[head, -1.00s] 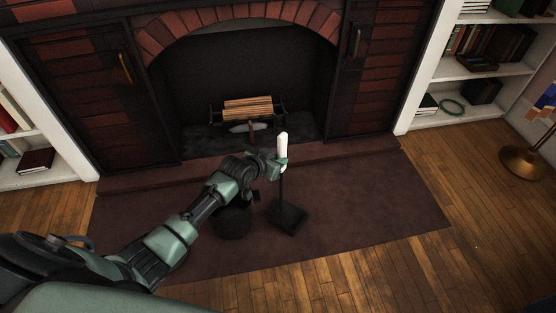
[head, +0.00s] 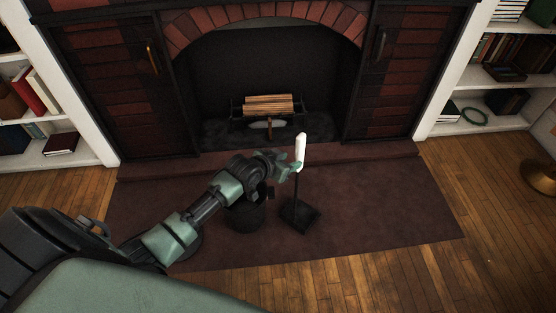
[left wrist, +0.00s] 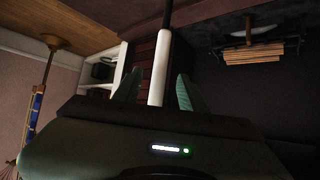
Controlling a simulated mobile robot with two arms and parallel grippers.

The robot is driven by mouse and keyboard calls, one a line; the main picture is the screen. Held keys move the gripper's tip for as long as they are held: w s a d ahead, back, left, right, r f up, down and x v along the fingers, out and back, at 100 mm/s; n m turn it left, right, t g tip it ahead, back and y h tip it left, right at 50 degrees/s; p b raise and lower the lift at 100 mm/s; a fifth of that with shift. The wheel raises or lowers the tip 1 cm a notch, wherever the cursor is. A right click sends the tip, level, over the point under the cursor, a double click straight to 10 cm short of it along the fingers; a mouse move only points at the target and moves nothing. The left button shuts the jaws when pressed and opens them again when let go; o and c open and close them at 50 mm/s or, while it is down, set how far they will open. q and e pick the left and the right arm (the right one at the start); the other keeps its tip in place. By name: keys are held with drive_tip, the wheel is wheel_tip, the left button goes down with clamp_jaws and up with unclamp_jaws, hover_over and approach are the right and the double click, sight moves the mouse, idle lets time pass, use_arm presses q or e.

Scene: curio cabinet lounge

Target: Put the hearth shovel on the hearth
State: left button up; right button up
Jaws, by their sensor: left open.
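The hearth shovel stands upright in the head view, with a white handle (head: 301,150), a thin black shaft and a flat black pan (head: 302,217) at the bottom. The pan is on the dark maroon surface in front of the fireplace. My left gripper (head: 292,166) is open at the lower part of the handle. In the left wrist view, its green fingers (left wrist: 156,92) lie on either side of the white handle (left wrist: 164,60), with gaps showing. The hearth's brick-coloured ledge (head: 375,154) runs along the fireplace front. My right gripper is not in view.
A black bucket-like container (head: 245,216) stands left of the shovel, partly behind my left arm. A grate with logs (head: 268,105) sits inside the fireplace. White bookshelves (head: 470,128) flank it. The maroon surface (head: 385,215) is clear to the shovel's right.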

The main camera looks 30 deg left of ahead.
use_arm(q)
drive_tip(key=p+v, duration=0.2)
drive_tip(key=v, duration=0.5)
drive_tip(key=s+d+f+g+y, duration=0.1)
drive_tip(key=s+d+f+g, duration=0.2)
drive_tip(key=s+f, duration=0.8)
drive_tip(key=s+d+f+g, duration=0.3)
drive_tip(key=s+f+g, duration=0.2)
drive_tip(key=s+f, duration=0.6)
drive_tip(key=s, duration=0.6)
drive_tip(key=shift+s+d+y, duration=0.2)
drive_tip(key=shift+y, duration=0.2)
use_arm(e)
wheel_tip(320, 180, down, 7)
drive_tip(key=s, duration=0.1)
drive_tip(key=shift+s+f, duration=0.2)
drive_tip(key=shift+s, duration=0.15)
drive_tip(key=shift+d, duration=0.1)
